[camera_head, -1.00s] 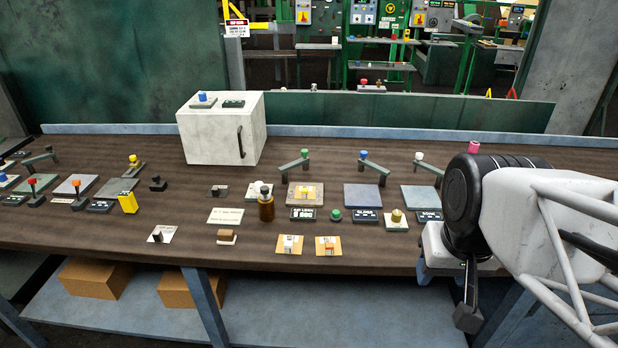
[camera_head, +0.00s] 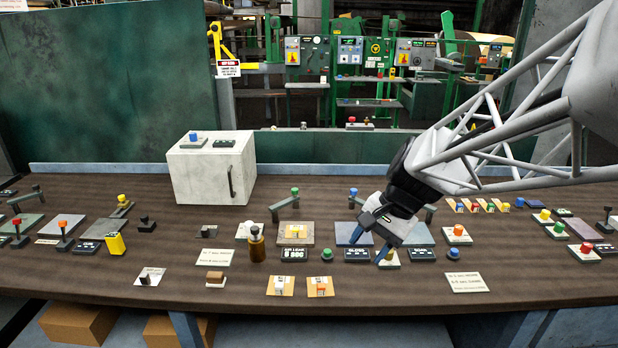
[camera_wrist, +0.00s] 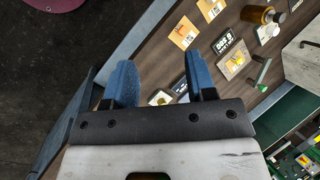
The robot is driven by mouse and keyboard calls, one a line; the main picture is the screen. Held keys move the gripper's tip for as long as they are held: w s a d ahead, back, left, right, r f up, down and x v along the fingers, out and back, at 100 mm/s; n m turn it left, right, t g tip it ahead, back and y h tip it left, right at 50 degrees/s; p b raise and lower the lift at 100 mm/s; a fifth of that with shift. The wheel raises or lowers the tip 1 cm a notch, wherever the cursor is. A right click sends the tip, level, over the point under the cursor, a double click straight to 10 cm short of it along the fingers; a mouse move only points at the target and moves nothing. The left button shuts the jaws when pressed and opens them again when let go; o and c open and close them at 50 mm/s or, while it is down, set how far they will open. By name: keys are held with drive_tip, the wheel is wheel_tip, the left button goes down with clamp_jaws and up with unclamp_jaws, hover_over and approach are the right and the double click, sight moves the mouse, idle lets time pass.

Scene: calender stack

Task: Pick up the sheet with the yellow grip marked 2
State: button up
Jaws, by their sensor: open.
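A tan sheet with a yellow grip (camera_head: 295,231) lies on a grey plate (camera_head: 285,240) behind the "AIR LEAN" display, mid-bench. Its number is too small to read. In the wrist view the sheet (camera_wrist: 268,31) shows small at upper right. The open fingers (camera_wrist: 160,72) show in the wrist view.
A brown bottle (camera_head: 256,245) stands just left of the yellow-grip sheet. A lever with a green knob (camera_head: 295,191) is behind it. The display (camera_head: 294,254) is in front. A white box (camera_head: 212,170) stands at the back left. A green button (camera_head: 327,253) is near my gripper.

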drive_tip(key=w+a+f+m+y, duration=0.2)
drive_tip(key=w+a+f+m, duration=0.1)
drive_tip(key=w, duration=0.5)
drive_tip(key=w+a+f+m+y, duration=0.2)
drive_tip(key=w+f+m+y, duration=0.15)
drive_tip(key=w, duration=0.55)
drive_tip(key=m+y, duration=0.3)
drive_tip(key=m, duration=0.2)
approach(298, 228)
drive_tip(key=shift+s+a+f, duration=0.15)
drive_tip(key=shift+a+f, duration=0.15)
drive_tip(key=shift+a, duration=0.15)
drive_tip(key=shift+s+a+f, duration=0.2)
drive_tip(key=shift+a+f, duration=0.1)
drive_tip(key=shift+a, duration=0.15)
drive_tip(key=shift+a, duration=0.1)
drive_tip(key=shift+x, duration=1.2)
drive_tip(key=shift+a, duration=0.15)
drive_tip(key=shift+w+x, duration=0.2)
drive_tip(key=shift+x, duration=2.25)
drive_tip(key=shift+r, duration=0.1)
